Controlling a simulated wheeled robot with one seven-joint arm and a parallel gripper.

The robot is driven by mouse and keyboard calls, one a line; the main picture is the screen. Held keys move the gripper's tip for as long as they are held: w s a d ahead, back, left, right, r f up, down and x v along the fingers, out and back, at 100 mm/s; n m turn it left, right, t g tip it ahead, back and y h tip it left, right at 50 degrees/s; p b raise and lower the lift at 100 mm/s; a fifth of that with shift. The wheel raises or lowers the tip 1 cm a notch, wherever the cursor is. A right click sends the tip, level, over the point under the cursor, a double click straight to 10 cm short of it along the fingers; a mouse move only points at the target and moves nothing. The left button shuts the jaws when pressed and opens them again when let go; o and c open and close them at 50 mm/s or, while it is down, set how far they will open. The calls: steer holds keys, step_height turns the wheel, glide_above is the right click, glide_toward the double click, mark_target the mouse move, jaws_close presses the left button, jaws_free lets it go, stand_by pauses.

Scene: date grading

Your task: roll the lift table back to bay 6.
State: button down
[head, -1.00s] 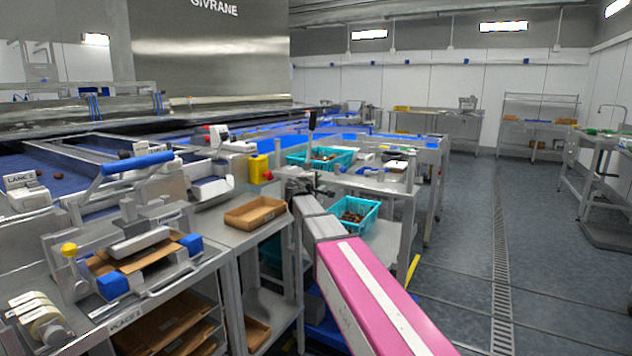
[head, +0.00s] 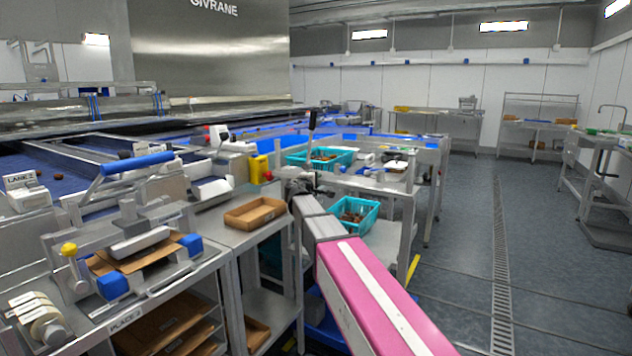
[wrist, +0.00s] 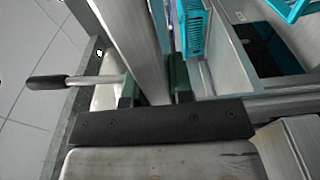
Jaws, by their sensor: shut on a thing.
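My gripper (wrist: 154,92) is shut on a grey metal bar (wrist: 133,38), with a dark green jaw on each side of it. The bar appears to be the lift table's push bar. In the head view my gripper (head: 302,187) is small, at the far end of my pink arm. Blue metalwork (head: 318,312) below my arm may be the lift table's base; my arm hides most of it. A lever with a dark grip (wrist: 47,82) sticks out left of the bar in the wrist view. No bay number 6 can be read.
A teal crate (head: 357,226) of dates stands right of my gripper, another teal crate (head: 318,163) behind it. A steel bench with a cardboard tray (head: 254,212) is close on the left. Open floor (head: 462,250) with a drain grate (head: 502,265) lies to the right.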

mark_target(407, 198)
steer(key=shift+s+d, duration=1.2)
steer(key=shift+d, duration=0.45)
steer(key=shift+s+d, duration=1.2)
steer(key=shift+d, duration=0.4)
steer(key=shift+s+d, duration=1.2)
steer(key=shift+d, duration=0.45)
steer(key=shift+s+d, duration=1.2)
steer(key=shift+d, duration=0.4)
steer(key=shift+s+d, duration=1.15)
steer(key=shift+d, duration=0.5)
steer(key=shift+s+d, duration=1.2)
steer(key=shift+d, duration=0.4)
steer(key=s+d, duration=0.2)
steer(key=d, duration=0.1)
steer(key=s+d, duration=0.2)
steer(key=d, duration=0.1)
steer(key=s+d, duration=0.3)
steer(key=shift+d, duration=0.4)
steer(key=shift+s, duration=0.1)
